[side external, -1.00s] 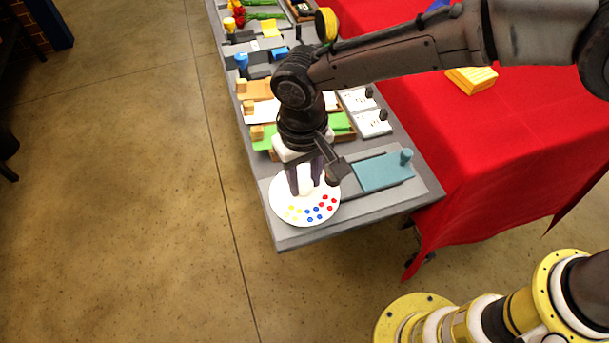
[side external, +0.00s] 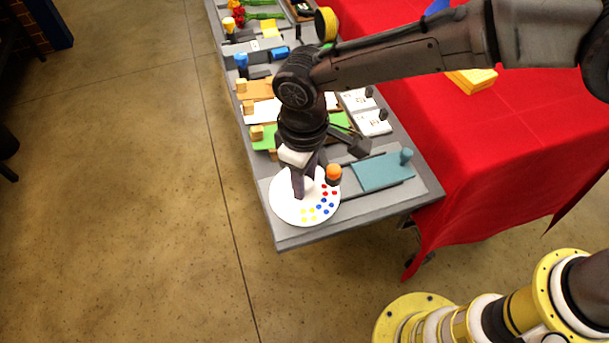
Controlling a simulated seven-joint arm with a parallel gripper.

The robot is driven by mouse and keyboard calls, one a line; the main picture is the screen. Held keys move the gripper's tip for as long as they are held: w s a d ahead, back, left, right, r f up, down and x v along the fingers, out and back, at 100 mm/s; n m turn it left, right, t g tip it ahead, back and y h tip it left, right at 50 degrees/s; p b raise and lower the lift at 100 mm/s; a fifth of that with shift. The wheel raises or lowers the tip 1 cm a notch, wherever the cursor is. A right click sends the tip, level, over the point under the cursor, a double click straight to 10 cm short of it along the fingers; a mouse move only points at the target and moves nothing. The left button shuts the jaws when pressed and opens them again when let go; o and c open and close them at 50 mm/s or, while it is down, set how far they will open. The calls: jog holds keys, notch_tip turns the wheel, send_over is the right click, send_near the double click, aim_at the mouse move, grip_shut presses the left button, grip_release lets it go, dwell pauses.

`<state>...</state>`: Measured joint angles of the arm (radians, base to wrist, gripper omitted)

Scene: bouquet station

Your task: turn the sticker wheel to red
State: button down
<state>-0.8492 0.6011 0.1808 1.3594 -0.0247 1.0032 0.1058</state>
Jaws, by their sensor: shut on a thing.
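The sticker wheel (side external: 284,208) is a white disc lying flat at the near end of the grey station. It carries groups of red, blue and yellow dots along its lower right part. The red dots (side external: 329,191) are at the right, close below an orange-topped dark post (side external: 333,172) at the wheel's edge. The blue dots lie below the red, and the yellow ones at the bottom. My gripper (side external: 304,190) points down over the wheel's middle, shut on its centre grip. The fingers mostly hide the grip.
A teal board with a peg (side external: 382,172) lies right of the wheel. Green, white and orange boards (side external: 262,90) and white cards (side external: 373,122) stand further back. A red-covered table (side external: 500,130) is at the right. The bench's front edge is close to the wheel.

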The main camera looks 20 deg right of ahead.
jog(key=shift+r+n, duration=0.1)
jog(key=shift+n, duration=0.8)
jog(key=c, duration=0.8)
grip_release()
notch_tip(320, 180, up, 14)
jog(key=shift+s+a+f, duration=0.1)
